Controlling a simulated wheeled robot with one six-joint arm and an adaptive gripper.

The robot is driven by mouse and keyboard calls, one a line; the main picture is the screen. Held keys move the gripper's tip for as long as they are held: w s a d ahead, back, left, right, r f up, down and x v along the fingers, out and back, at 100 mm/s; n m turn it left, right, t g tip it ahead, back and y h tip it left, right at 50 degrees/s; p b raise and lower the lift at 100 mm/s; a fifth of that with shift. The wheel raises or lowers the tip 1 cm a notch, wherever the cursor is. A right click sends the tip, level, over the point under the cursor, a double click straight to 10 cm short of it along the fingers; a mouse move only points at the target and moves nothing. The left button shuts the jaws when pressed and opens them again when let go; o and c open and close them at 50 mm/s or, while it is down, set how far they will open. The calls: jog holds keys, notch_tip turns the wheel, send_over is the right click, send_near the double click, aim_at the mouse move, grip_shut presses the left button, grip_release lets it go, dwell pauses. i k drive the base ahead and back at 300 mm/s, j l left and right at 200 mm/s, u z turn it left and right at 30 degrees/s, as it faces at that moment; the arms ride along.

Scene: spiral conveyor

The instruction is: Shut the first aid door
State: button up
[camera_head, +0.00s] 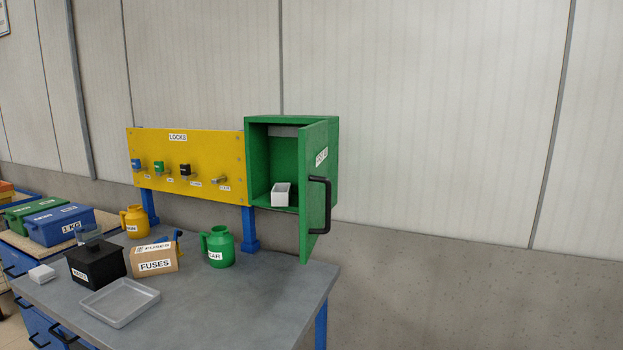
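A green first aid cabinet (290,121) is mounted at the right end of a yellow board, above the back right of the workbench. Its green door (312,160) stands wide open, hinged on the right and swung out toward me. The door has a black bar handle (327,205) and a white label whose text I cannot read. A small white box (281,195) sits inside on the cabinet floor. My gripper is not in view.
The grey workbench (205,315) holds a green jug (217,247), a yellow jug (134,222), a FUSES box (154,258), a black box (96,263) and a grey tray (119,301). The yellow LOCKS board (205,155) carries several padlocks. Space right of the cabinet is clear.

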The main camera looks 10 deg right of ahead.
aim_at(314, 187)
jog(key=i+l+u, duration=0.1)
jog(key=l, duration=0.25)
jog(key=i+l+u, duration=0.1)
jog(key=i+l, duration=0.2)
jog(key=i+l+u, duration=0.15)
jog(key=l, duration=0.25)
jog(key=i, duration=0.05)
